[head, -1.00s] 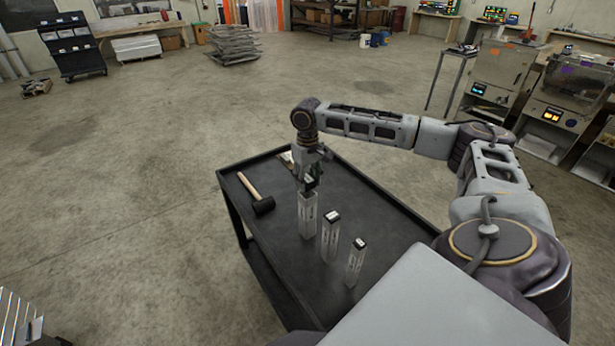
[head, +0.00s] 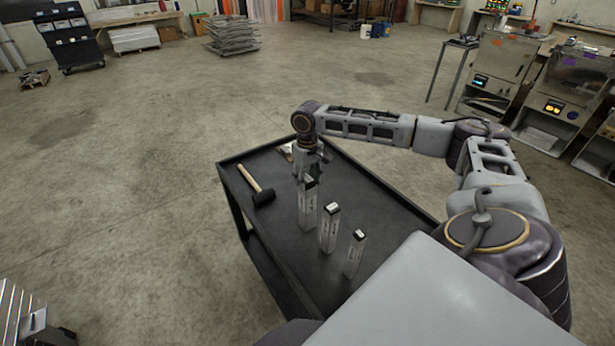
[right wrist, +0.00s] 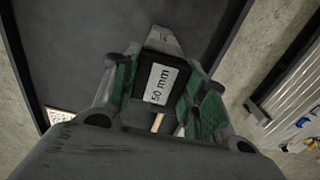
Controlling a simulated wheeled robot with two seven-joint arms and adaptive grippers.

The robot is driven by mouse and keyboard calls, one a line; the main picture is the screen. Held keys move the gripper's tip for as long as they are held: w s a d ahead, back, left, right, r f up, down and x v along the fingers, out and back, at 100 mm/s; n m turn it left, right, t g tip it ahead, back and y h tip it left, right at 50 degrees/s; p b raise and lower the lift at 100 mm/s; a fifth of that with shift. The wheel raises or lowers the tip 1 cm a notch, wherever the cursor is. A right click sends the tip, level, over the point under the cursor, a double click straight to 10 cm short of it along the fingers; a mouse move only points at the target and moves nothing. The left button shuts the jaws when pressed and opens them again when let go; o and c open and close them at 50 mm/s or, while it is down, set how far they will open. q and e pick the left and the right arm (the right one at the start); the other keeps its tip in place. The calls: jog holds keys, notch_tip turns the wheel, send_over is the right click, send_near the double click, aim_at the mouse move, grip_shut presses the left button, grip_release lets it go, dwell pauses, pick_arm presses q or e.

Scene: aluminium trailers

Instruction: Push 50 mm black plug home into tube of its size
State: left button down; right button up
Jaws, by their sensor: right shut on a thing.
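The 50 mm black plug (right wrist: 148,66) carries a white "50 mm" label in the right wrist view. My right gripper (head: 309,182) is shut on it, with green finger pads (right wrist: 122,80) on both sides. The largest upright square aluminium tube (head: 307,211) stands directly below the gripper. A tapering metal face (right wrist: 164,38) shows just beyond the plug in the wrist view. The plug is at the tube's top; how deep it sits is hidden by the fingers. My left gripper is not in view.
A mallet (head: 263,197) lies left of the largest tube on the black cart (head: 385,212). The cart's right far side is clear.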

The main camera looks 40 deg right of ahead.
jog(key=shift+f, duration=0.3)
jog(key=o, duration=1.1)
jog(key=shift+r, duration=6)
